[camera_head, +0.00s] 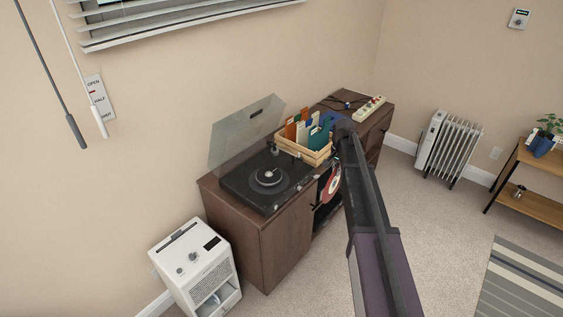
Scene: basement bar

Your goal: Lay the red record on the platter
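The record player (240,190) sits on a dark wood cabinet with its clear lid raised. Its dark round platter (258,183) shows a pale centre and no red record on it. The red record (331,187) shows as a reddish disc with a pale middle, on edge before the cabinet's front, right of and lower than the platter. My arm comes up from the bottom and its dark wrist bends over beside the crate. My gripper's fingers are hidden or too dark to make out near the record. I cannot tell whether they touch it.
A wooden crate (318,159) of upright sleeves stands right of the player, close to my wrist. A power strip (369,110) lies behind it on the cabinet (283,247). A white appliance (190,253) stands at left, a radiator (450,143) at right.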

